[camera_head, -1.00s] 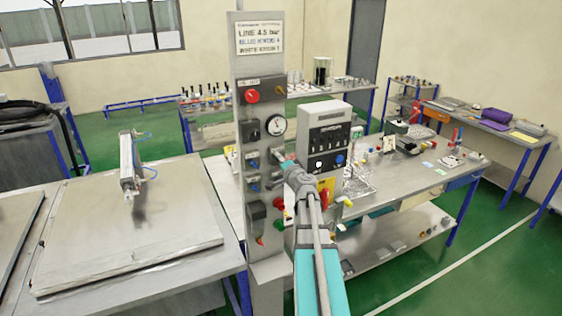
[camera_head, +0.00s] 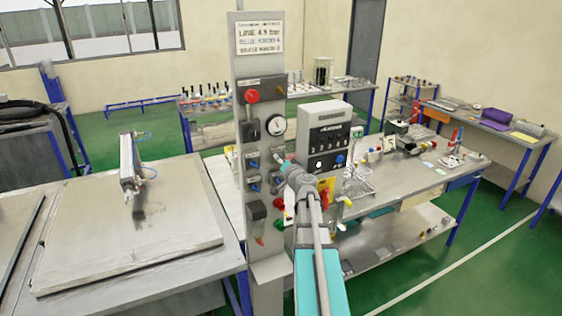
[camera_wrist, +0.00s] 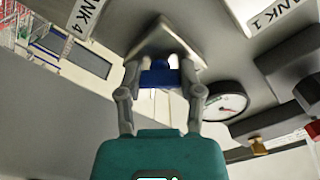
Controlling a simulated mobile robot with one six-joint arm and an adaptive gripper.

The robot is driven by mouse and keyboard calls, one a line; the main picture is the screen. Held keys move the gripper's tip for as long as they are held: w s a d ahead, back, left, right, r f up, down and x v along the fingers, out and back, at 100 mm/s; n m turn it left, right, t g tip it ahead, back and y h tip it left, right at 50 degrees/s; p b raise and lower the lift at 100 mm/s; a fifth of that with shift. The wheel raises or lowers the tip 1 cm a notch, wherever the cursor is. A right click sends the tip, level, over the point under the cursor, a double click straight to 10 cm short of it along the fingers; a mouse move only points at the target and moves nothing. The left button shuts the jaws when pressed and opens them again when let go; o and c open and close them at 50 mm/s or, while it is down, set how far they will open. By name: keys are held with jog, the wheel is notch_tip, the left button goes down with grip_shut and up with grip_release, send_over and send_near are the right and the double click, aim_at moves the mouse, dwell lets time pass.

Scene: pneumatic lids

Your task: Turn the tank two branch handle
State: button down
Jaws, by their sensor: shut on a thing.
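In the wrist view my gripper (camera_wrist: 160,75) is closed around a small blue handle (camera_wrist: 157,79) in front of a pale metal block on the panel. Labels ending in "NK 4" (camera_wrist: 82,16) and "NK 1" (camera_wrist: 272,14) are partly cut off on either side; no label for tank two is readable. In the head view my gripper (camera_head: 281,159) is at the right side of the grey upright panel (camera_head: 246,84), and the held handle is hidden there. Other blue handles (camera_head: 254,187) show on the panel's front.
A pressure gauge (camera_head: 276,126) and a red knob (camera_head: 252,96) sit higher on the panel. A grey control box (camera_head: 326,118) stands close to the right of my gripper. A flat metal bench (camera_head: 100,250) with a cylinder (camera_head: 127,163) is at the left.

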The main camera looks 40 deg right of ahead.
jog(key=shift+c, duration=1.2)
grip_release()
jog(key=shift+s, duration=0.15)
jog(key=v, duration=1.1)
jog(key=shift+s, duration=0.35)
